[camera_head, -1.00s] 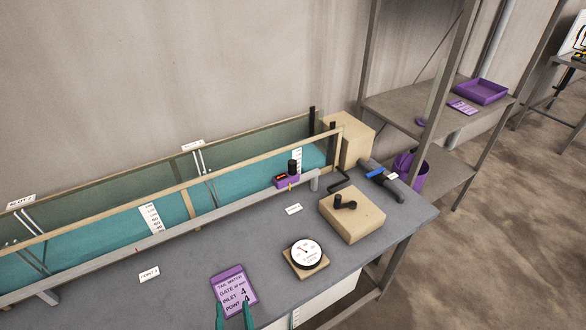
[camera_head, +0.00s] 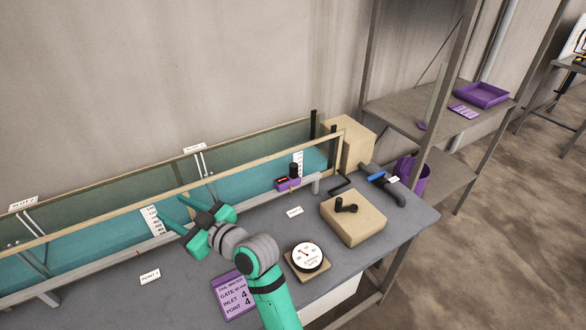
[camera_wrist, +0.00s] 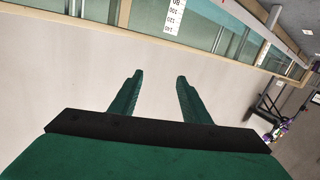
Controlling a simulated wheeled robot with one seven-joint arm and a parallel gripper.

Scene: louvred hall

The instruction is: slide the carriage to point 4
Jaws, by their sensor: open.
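The carriage (camera_head: 289,184) is a small purple block with a black knob on top. It sits on the grey rail along the front of the flume (camera_head: 100,245), near the rail's right end. My gripper (camera_head: 171,209) is open and empty, in front of the flume and well left of the carriage. Its two green fingers also show apart in the wrist view (camera_wrist: 160,76), with nothing between them. A small white label (camera_head: 294,211) lies on the bench below the carriage; its text is too small to read. Another label (camera_head: 150,278), lettered POINT with an unclear number, lies further left.
A round dial (camera_head: 307,256), a beige crank box (camera_head: 352,217) and a blue-banded black tool (camera_head: 384,183) stand right. A shelf with a purple tray (camera_head: 481,95) is beyond.

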